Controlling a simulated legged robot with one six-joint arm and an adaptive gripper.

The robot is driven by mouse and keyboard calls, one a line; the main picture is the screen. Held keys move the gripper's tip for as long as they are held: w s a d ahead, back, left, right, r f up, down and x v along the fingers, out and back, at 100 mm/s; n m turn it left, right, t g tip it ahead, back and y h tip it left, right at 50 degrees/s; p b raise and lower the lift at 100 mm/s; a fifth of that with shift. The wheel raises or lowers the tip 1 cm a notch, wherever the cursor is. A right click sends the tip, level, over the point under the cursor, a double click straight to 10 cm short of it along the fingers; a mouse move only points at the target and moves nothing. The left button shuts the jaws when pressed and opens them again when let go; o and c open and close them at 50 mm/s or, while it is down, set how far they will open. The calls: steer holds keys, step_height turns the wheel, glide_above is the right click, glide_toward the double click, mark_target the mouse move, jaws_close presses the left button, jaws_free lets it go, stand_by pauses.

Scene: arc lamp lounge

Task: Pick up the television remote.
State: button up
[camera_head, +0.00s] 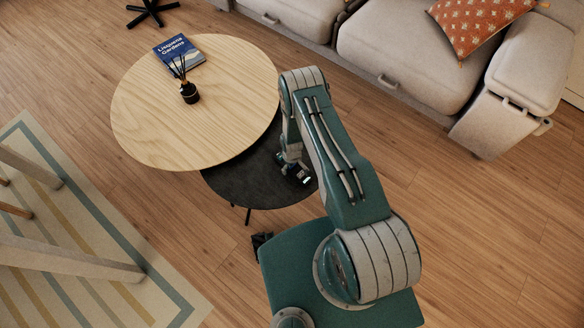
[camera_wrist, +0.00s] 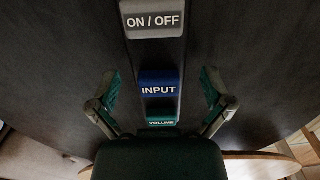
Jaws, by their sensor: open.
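The television remote (camera_wrist: 157,52) lies on the dark round table (camera_head: 235,185), seen close up in the wrist view. It is a dark bar with a grey ON / OFF key, a blue INPUT key and a green VOLUME key. My gripper (camera_wrist: 160,75) is open, with one finger on each side of the remote and a gap to both. The near end of the remote is hidden behind the gripper's body. In the head view my gripper (camera_head: 294,172) is low over the dark table, and I cannot clearly make out the remote there.
A higher light wood table (camera_head: 150,120) overlaps the dark one, bearing a blue book (camera_head: 180,52) and a black reed diffuser (camera_head: 189,93). A beige sofa (camera_head: 400,55) with an orange cushion (camera_head: 475,22) stands behind. A striped rug (camera_head: 75,265) lies left; wooden floor is free at right.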

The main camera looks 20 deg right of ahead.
steer(key=c, duration=1.2)
steer(key=shift+c, duration=0.2)
steer(key=shift+r, duration=0.15)
